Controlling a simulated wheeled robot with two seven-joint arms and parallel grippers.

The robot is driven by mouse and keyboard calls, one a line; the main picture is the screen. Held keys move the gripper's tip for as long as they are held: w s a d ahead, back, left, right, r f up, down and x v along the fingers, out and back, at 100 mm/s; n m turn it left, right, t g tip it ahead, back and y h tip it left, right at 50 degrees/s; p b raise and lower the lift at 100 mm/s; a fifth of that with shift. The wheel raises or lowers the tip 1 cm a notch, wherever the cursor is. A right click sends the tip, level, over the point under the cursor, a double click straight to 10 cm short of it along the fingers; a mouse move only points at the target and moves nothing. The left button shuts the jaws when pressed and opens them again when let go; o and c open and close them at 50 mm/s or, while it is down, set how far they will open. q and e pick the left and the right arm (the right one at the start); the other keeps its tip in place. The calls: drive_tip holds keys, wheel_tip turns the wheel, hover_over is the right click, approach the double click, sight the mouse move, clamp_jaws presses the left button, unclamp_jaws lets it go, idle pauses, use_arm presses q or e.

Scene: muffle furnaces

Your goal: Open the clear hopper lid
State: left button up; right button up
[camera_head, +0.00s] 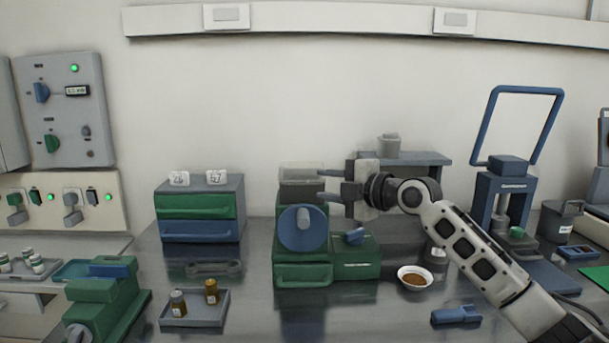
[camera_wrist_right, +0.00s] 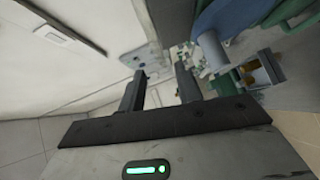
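The green mill (camera_head: 302,275) with a large blue disc (camera_head: 303,229) on its front stands in the middle of the bench. Its clear hopper lid (camera_head: 301,170) lies flat and looks closed on top of the dark hopper. My right gripper (camera_head: 325,184) reaches in from the right, its two fingers apart and pointing left at the lid's right side. I cannot tell whether a fingertip touches the hopper. The right wrist view shows the same open, empty fingers (camera_wrist_right: 158,82) and part of the blue disc at the upper right; the lid is not clear there. My left gripper is out of view.
A bowl of brown grains (camera_head: 414,278) and a blue scoop (camera_head: 456,315) lie right of the mill. A drawer box (camera_head: 201,208) and a tray with small bottles (camera_head: 195,310) are left. A blue press (camera_head: 505,200) stands right. Wall space above the lid is free.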

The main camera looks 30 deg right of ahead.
sight(307, 182)
drive_tip(key=p+x, duration=0.1)
drive_tip(key=x, duration=0.6)
drive_tip(key=shift+f, duration=0.1)
clamp_jaws()
